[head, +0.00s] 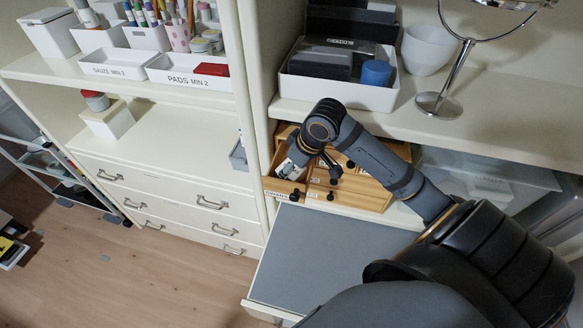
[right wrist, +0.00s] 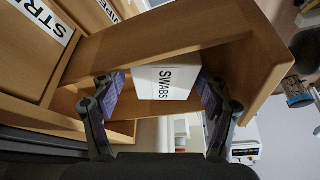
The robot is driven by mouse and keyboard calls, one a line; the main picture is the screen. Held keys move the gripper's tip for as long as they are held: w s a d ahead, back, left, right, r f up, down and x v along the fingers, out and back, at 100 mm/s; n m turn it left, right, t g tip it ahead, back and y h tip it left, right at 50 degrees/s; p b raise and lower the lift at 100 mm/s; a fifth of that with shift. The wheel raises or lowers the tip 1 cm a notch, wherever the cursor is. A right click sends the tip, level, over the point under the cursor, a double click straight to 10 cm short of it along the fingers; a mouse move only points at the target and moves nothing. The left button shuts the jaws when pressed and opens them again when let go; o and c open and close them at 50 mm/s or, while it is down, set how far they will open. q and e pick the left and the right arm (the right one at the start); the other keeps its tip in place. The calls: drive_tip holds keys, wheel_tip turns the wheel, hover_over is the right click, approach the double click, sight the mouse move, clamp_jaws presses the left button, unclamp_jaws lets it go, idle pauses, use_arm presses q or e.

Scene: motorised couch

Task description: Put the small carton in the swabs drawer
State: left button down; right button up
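The small white carton (right wrist: 165,84), printed SWABS, is between the two purple-padded fingers of my right gripper (right wrist: 160,96). A narrow gap shows between the left pad and the carton; the right pad looks very close to it. The carton is within the walls of a pulled-out wooden drawer (right wrist: 150,40); whether it rests on the drawer floor is hard to tell. In the head view my right gripper reaches down over this open drawer (head: 272,185) at the left end of the wooden organiser, with the white carton (head: 288,169) beside its fingers. My left gripper is out of view.
The wooden organiser (head: 362,192) has several labelled compartments with dark knobs and sits beneath a shelf (head: 500,120). On that shelf are a white tray (head: 345,92), a cup and a mirror. A grey-topped surface (head: 320,250) extends below the organiser.

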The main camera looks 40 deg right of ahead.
sight(297, 170)
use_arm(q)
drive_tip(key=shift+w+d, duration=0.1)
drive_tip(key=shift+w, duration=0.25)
use_arm(e)
drive_tip(key=shift+s+a+r, duration=0.1)
drive_tip(key=shift+r, duration=0.55)
drive_tip(key=v, duration=0.1)
drive_tip(key=p+v, duration=0.1)
drive_tip(key=v, duration=0.1)
drive_tip(key=shift+s+d+r, duration=0.1)
drive_tip(key=shift+d+r, duration=0.05)
drive_tip(key=shift+d, duration=0.15)
drive_tip(key=shift+v, duration=0.85)
use_arm(q)
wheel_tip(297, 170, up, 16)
drive_tip(key=p, duration=1.5)
use_arm(e)
drive_tip(key=v, duration=0.6)
drive_tip(key=shift+a, duration=0.2)
drive_tip(key=shift+s, duration=0.15)
